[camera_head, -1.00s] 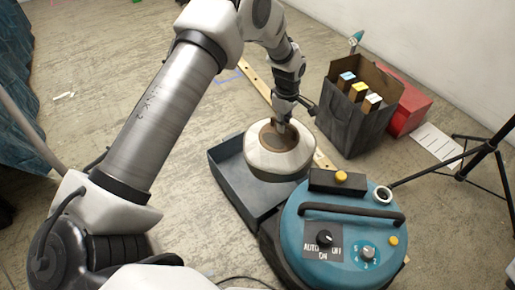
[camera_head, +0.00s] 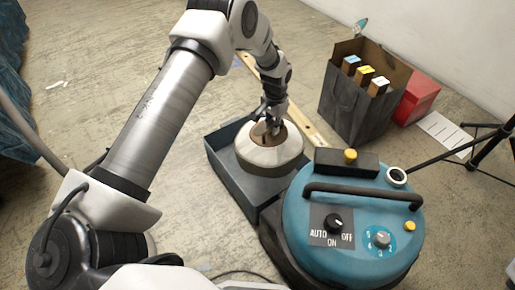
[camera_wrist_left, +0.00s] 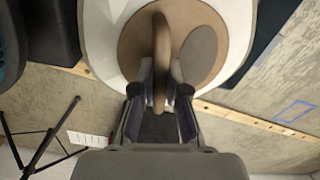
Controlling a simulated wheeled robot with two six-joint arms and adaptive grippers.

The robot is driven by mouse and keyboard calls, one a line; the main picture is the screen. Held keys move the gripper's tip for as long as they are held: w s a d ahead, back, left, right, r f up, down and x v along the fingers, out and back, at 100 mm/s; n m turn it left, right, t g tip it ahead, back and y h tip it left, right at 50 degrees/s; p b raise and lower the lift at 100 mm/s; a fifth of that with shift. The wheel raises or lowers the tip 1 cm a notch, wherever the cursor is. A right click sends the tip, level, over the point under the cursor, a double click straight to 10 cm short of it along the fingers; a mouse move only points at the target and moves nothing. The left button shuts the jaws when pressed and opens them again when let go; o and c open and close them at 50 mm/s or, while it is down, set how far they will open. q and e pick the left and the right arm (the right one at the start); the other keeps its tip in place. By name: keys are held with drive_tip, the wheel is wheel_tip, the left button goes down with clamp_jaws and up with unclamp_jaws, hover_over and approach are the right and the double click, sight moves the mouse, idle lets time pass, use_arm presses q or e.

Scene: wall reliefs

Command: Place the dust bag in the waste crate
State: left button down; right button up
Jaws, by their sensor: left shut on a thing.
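The dust bag (camera_head: 268,158) is a round, cream-white body with a brown collar on top. My left gripper (camera_head: 272,128) comes from above and is shut on the bag's collar. In the left wrist view the fingers (camera_wrist_left: 160,92) close on a brown upright tab of the collar, with the pale bag (camera_wrist_left: 105,40) beyond. The waste crate (camera_head: 228,178) is a dark grey open box. The bag is over the crate's right part and hides its far right side. I cannot tell whether the bag touches the crate floor. My right gripper is not in view.
A teal vacuum canister (camera_head: 350,265) with a black handle stands close to the crate at front right. A dark bag of boxes (camera_head: 350,108), a red box (camera_head: 417,98) and a black tripod (camera_head: 490,137) stand behind. The floor left of the crate is clear.

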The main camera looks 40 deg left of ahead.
use_arm(q)
drive_tip(key=shift+a+f+m, duration=0.1)
drive_tip(key=shift+a+m, duration=0.1)
drive_tip(key=shift+m, duration=0.8)
drive_tip(key=shift+f+m+y+b, duration=0.15)
drive_tip(key=shift+m+y+b, duration=0.15)
drive_tip(key=shift+y+b, duration=0.15)
drive_tip(key=shift+f, duration=0.15)
wheel_tip(320, 180, down, 12)
drive_tip(key=b, duration=0.6)
drive_tip(key=shift+f+b, duration=0.2)
drive_tip(key=shift+b, duration=0.1)
wheel_tip(320, 180, down, 5)
drive_tip(key=b, duration=0.2)
drive_tip(key=shift+b, duration=0.4)
drive_tip(key=c, duration=1.2)
unclamp_jaws()
drive_tip(key=shift+f, duration=0.1)
